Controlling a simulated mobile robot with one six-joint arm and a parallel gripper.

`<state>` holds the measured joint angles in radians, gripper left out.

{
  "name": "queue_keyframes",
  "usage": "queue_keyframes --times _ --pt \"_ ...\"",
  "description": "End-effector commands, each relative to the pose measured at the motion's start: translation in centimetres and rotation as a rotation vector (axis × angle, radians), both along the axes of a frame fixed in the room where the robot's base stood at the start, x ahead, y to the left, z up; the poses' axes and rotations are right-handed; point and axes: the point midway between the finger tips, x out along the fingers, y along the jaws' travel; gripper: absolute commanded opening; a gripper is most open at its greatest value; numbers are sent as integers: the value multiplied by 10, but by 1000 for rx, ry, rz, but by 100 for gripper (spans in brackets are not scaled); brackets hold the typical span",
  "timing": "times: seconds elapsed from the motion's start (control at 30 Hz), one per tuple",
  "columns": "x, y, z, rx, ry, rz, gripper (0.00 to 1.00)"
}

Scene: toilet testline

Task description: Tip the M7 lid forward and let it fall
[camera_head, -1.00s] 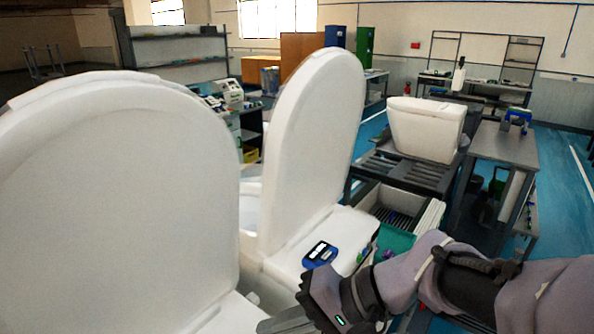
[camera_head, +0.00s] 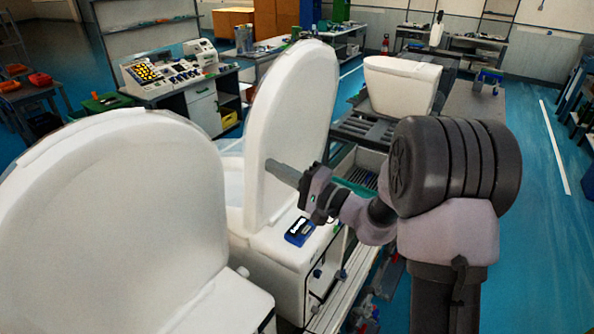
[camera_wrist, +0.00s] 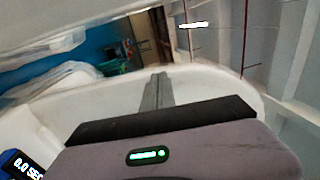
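Two white toilets stand with their lids raised upright; I see no M7 mark on either. The farther lid (camera_head: 292,115) is tall and rounded, and my gripper (camera_head: 270,166) is at its right-hand back face, low down. The fingertips seem to touch or nearly touch it. The nearer lid (camera_head: 110,220) fills the lower left. In the wrist view the fingers (camera_wrist: 158,85) lie together with nothing between them, in front of the white lid surface (camera_wrist: 215,85). A small blue timer (camera_head: 299,232) sits on the farther toilet's back; it also shows in the wrist view (camera_wrist: 20,165).
A white cistern (camera_head: 400,86) stands on a dark rack behind. A control desk (camera_head: 170,75) with yellow buttons is at the back left. My arm fills the right side. Blue floor (camera_head: 535,150) is open at the far right.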

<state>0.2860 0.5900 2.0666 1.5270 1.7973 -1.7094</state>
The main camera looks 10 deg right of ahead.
Motion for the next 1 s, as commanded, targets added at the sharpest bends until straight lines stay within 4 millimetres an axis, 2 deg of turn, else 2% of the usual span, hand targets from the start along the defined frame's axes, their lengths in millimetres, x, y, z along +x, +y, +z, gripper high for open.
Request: queue_keyframes --times 0.1,0.43,1.0 --pt "5 6 0 0 0 1 0" --pt "8 8 1 0 0 1 0" --pt "32 32 7 -1 0 2 0"
